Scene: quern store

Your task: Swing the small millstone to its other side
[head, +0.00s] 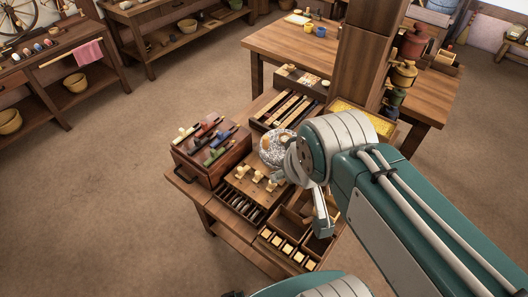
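A round, speckled grey stone (273,145), which looks like the small millstone, shows in the head view at the middle of the low wooden bench. My wrist covers its right part, so I cannot tell how it is held or which way it can swing. My arm reaches in from the lower right. The end of my gripper (321,222) points down over the bench's compartments, to the right of and nearer than the stone. Its fingers are small and partly hidden, and I cannot tell whether they are apart or whether they touch anything.
A wooden box (211,150) with coloured handled pieces stands left of the stone. Pale knobbed pieces (257,180) and trays of small blocks (287,248) lie in front. A thick wooden post (362,70) rises behind my wrist. Open floor (110,190) lies to the left.

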